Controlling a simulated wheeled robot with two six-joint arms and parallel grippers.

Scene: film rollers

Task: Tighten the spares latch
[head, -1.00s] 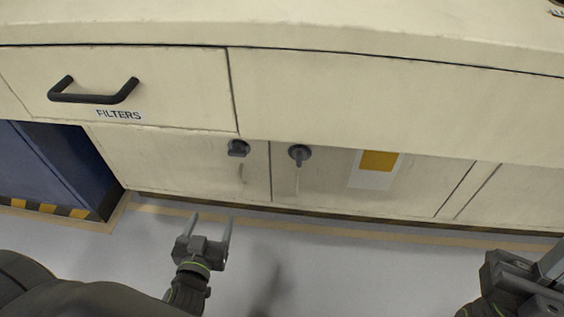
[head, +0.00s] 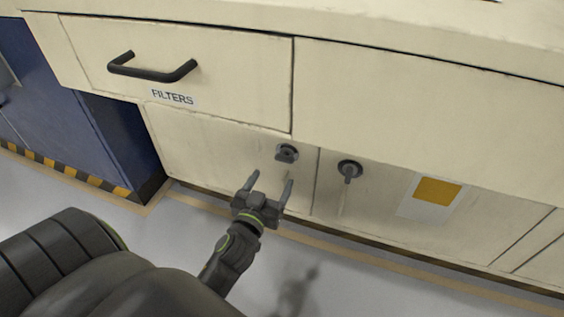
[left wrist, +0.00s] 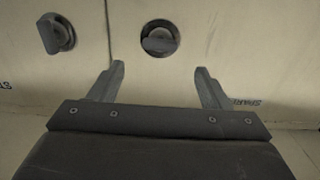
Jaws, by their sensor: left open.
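Two dark round latches sit on the cream cabinet doors under the drawers. A partly hidden label reading "SPARE" (left wrist: 245,102) is on the same door as the centre latch. My left gripper (head: 268,182) is open and empty, just short of and below the left latch, fingers pointing at the door. My right gripper is out of view.
A drawer labelled FILTERS (head: 172,97) with a black handle (head: 152,70) is above the doors. A blue cabinet (head: 62,85) stands at left. A white and orange sticker (head: 432,194) is on the right door. The floor in front is clear.

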